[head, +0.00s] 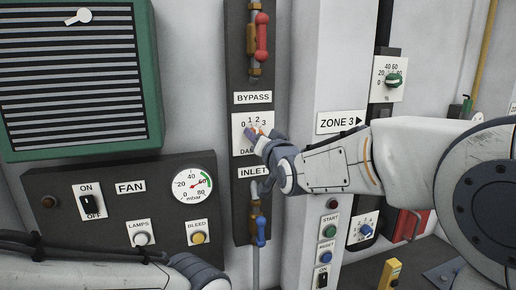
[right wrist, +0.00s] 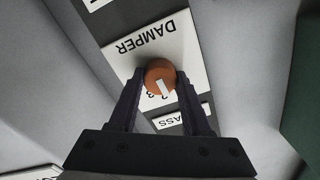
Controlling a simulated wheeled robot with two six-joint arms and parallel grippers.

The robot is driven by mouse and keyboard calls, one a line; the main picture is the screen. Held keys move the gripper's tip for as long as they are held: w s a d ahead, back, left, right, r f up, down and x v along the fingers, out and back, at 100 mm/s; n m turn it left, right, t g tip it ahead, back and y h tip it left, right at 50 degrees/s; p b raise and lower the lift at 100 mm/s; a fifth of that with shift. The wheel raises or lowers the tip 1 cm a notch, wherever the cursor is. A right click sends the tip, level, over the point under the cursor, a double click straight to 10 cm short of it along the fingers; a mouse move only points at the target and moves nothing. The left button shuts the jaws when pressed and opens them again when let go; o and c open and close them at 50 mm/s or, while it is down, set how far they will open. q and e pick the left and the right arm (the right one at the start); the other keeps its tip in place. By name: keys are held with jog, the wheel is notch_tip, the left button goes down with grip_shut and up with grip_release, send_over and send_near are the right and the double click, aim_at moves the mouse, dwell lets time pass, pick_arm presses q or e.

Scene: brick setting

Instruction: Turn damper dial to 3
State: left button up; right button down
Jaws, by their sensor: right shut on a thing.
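The damper dial is a round orange-brown knob with a white pointer mark, seen in the right wrist view (right wrist: 160,77). It sits on a white plate (right wrist: 165,45) lettered DAMPER, which appears upside down there. In the head view the plate (head: 238,148) shows 0, 1, 2 and 3 above the dial. My right gripper (right wrist: 160,82) is shut on the dial, one finger on each side. The pointer mark slants toward the numbered side, but I cannot tell exactly which number it meets. My left arm shows at the lower left of the head view; its gripper is out of view.
A red-handled BYPASS valve (head: 262,37) is above the dial and a blue-handled INLET valve (head: 261,230) below. The fan panel (head: 120,220) with switch and gauge is at left. A pale column (head: 335,60) stands close on the right.

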jog(key=shift+f+m+b, duration=0.15)
jog(key=shift+m+b, duration=4.55)
jog(key=shift+b, duration=1.05)
jog(key=shift+c, duration=1.8)
grip_release()
jog(key=shift+d, duration=0.1)
jog(key=shift+s, duration=0.1)
